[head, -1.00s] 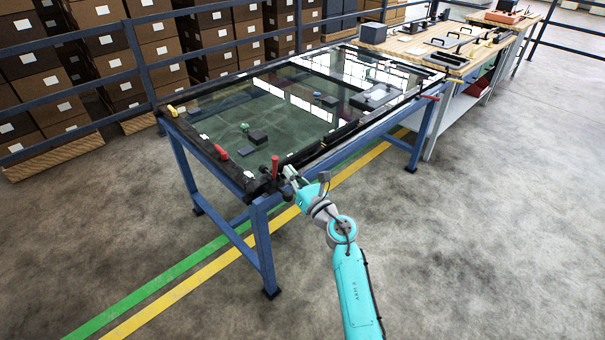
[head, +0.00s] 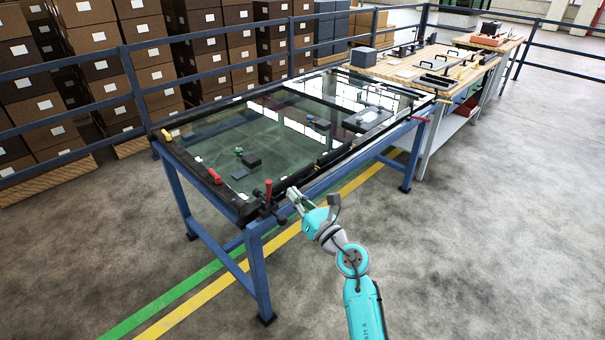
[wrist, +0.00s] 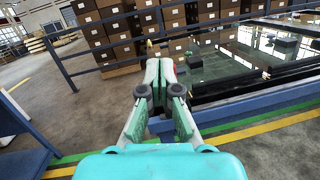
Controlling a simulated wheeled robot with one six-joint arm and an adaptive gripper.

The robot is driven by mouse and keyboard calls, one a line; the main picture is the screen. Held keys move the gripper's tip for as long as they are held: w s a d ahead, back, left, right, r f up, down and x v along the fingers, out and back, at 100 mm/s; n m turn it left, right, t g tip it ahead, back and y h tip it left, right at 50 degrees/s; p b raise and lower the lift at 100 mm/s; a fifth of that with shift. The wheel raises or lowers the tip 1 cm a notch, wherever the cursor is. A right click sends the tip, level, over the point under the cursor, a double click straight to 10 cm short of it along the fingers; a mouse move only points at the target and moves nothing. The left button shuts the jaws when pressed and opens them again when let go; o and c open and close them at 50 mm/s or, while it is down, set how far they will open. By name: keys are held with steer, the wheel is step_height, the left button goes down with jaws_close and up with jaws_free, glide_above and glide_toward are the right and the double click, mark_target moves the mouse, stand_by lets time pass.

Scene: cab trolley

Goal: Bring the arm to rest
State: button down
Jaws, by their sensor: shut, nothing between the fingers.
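My gripper (head: 292,194) is at the near corner of the glass-topped blue table, beside the corner clamp with a red handle (head: 268,189). In the wrist view my gripper (wrist: 159,62) has its fingertips together, with nothing between them. It points toward the table's near edge and the railing beyond. In the head view I cannot tell whether the fingertips touch the table frame. My teal arm reaches up to it from the bottom of the head view.
The blue table (head: 257,270) bears dark frames with glass and small dark blocks (head: 251,160). A wooden workbench (head: 400,69) with tools stands behind it. A railing (head: 130,70) and stacked boxes are at the back. The floor (head: 500,220) to the right is clear.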

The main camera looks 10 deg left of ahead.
steer(key=s+d+f+m+t+h, duration=0.1)
steer(key=s+d+f+m+h, duration=0.1)
steer(key=s+d+f+m, duration=0.45)
steer(key=s+d+f+m+t+h, duration=0.1)
steer(key=s+d+f+m+t, duration=0.2)
steer(key=s+m, duration=0.65)
steer(key=s+d+f+m+h, duration=0.2)
steer(key=s+d+f+m, duration=0.3)
steer(key=s, duration=0.7)
steer(key=s+d+r+m+g+h, duration=0.1)
steer(key=s+d+m+h, duration=0.2)
steer(key=s+m, duration=0.4)
steer(key=s+d+r+m+g+h, duration=0.1)
steer(key=s+d+m+h, duration=0.2)
steer(key=s, duration=1)
steer(key=s+d+r+m+g+h, duration=0.1)
steer(key=s+d+r+m+h, duration=0.1)
steer(key=s+d+m, duration=0.5)
steer(key=s+m, duration=0.3)
steer(key=m, duration=0.2)
steer(key=shift+d+h, duration=0.2)
steer(key=shift+h, duration=0.2)
